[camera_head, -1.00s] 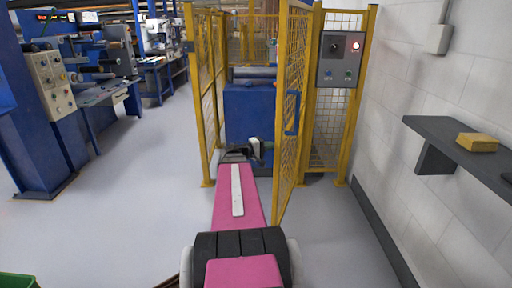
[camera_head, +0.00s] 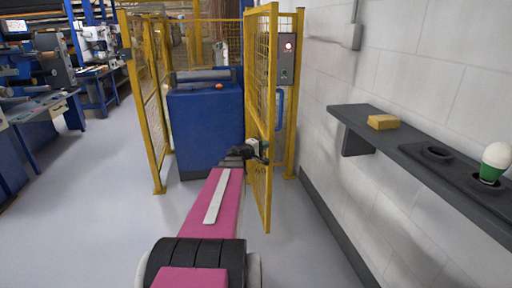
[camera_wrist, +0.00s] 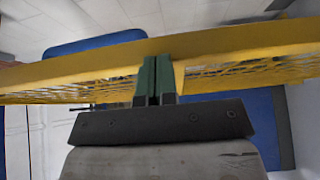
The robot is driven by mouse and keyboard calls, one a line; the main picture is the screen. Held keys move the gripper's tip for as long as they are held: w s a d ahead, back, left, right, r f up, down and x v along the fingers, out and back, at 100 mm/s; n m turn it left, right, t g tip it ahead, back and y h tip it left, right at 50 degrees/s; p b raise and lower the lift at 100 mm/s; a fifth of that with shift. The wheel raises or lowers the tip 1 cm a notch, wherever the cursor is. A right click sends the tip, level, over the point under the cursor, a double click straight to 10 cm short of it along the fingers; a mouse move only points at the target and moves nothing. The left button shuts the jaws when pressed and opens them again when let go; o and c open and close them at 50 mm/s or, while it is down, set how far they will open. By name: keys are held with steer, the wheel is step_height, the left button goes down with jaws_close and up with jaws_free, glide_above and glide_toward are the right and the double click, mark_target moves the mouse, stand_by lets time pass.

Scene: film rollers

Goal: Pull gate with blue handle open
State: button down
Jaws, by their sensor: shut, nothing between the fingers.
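The yellow mesh gate (camera_head: 262,60) stands open in the head view, swung out toward me and seen at a steep angle. Its blue handle (camera_head: 280,108) is on the gate's right face, partly behind the frame. My gripper (camera_head: 264,150) is at the gate's left side, below the handle's height, against or very near the frame. In the wrist view, the green fingers (camera_wrist: 155,82) are shut and empty, with their tips at the yellow frame bar (camera_wrist: 90,66). I cannot tell whether they touch it. A blue bar, perhaps the handle, shows beyond the frame.
A blue cabinet (camera_head: 206,125) stands inside the yellow enclosure. A grey shelf (camera_head: 400,140) with a yellow block (camera_head: 383,122) juts from the right wall. Left floor is clear.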

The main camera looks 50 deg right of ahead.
steer(key=shift+s+d, duration=0.4)
steer(key=shift+d, duration=0.05)
steer(key=w+a, duration=0.1)
steer(key=a, duration=1.2)
steer(key=shift+w, duration=0.15)
